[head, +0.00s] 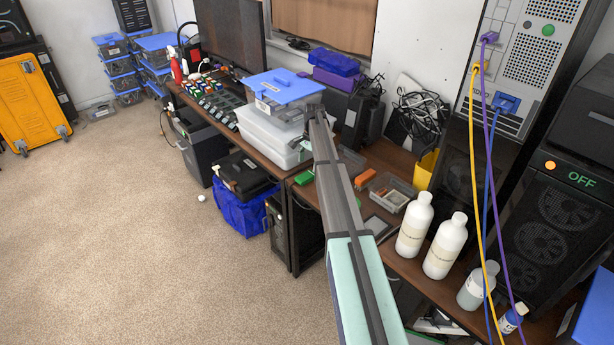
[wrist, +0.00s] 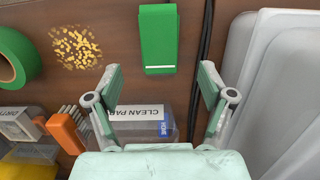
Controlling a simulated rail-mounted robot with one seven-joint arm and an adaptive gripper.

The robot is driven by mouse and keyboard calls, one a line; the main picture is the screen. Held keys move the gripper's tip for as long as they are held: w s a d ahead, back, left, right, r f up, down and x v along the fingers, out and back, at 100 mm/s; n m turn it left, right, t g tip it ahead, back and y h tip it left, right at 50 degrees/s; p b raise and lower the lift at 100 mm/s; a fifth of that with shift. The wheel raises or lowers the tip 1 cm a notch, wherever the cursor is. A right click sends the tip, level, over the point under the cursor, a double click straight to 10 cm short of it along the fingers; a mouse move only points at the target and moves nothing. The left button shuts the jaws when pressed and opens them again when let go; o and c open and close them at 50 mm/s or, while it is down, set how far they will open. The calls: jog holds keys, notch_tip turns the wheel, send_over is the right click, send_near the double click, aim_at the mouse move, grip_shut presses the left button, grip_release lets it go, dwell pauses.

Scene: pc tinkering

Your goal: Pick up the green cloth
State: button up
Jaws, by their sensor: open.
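A green cloth (wrist: 158,42), folded into a narrow rectangle with a thin white line near its lower end, lies flat on the brown wooden surface at the top middle of the wrist view. My gripper (wrist: 160,75) is open and empty, with one finger on each side of the picture. The cloth lies between and beyond the fingertips, and no contact shows. In the head view a small green item (head: 304,178) lies on the desk left of my arm; I cannot tell whether it is the cloth.
A clear box labelled "CLEAN PAR" (wrist: 155,125) lies beneath my gripper. A green tape roll (wrist: 14,58), yellow crumbs (wrist: 77,47) and an orange item (wrist: 66,133) are left. Black cables (wrist: 205,40) and a pale plastic bin (wrist: 280,85) are right.

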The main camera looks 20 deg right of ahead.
aim_at(307, 175)
jog(key=shift+s+a+f+p, duration=0.15)
jog(key=shift+f+p, duration=0.45)
jog(key=shift+f, duration=0.8)
jog(key=shift+a+f+p, duration=0.2)
jog(key=shift+f+p, duration=0.4)
jog(key=shift+f, duration=0.8)
jog(key=c, duration=1.1)
